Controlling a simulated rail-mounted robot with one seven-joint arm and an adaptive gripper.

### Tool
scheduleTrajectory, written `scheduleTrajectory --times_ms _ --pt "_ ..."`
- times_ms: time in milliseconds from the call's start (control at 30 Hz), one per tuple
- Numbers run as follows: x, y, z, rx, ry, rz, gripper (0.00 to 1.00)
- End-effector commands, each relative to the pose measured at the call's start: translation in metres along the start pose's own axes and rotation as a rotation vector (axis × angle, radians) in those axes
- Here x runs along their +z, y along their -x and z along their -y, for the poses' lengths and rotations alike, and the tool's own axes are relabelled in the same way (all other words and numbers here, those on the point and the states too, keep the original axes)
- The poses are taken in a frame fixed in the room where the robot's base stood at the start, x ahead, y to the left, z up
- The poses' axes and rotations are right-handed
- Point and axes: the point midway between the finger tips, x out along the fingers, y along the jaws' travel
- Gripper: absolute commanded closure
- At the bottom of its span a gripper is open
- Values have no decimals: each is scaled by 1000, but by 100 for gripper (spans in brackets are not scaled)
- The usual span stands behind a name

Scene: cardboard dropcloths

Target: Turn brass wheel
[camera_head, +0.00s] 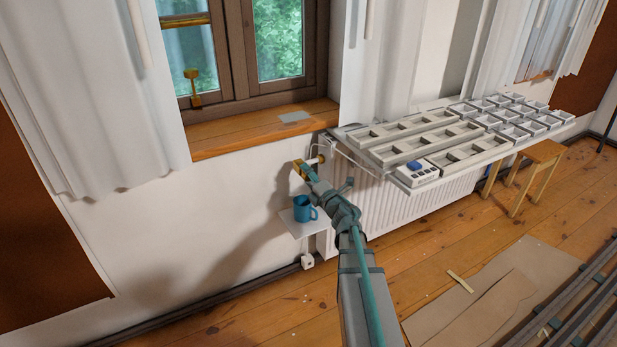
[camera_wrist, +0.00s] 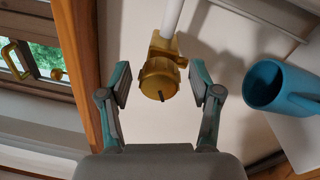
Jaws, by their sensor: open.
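The brass wheel (camera_wrist: 158,84) is a short ribbed brass knob with a dark slot on its face, mounted at the end of a white pipe. In the wrist view my gripper (camera_wrist: 165,85) is open, with one finger on each side of the wheel and a visible gap on both sides. In the head view the brass wheel (camera_head: 299,167) shows at the end of my arm, by the left end of the radiator.
A blue mug (camera_head: 304,208) stands on a small white shelf (camera_head: 291,224) just below my gripper; the mug is close at right in the wrist view (camera_wrist: 280,88). The wooden window sill (camera_head: 235,130) is above left. White trays (camera_head: 430,138) cover the radiator (camera_head: 410,205).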

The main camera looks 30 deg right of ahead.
Motion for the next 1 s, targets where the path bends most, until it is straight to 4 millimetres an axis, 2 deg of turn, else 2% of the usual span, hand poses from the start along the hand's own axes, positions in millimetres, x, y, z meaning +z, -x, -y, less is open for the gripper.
scheduleTrajectory --times_ms 267,700,1000 --pt "0 10 0 -1 0 1 37" --pt "-1 70 0 -1 0 1 37" --pt "0 75 0 0 0 0 37"
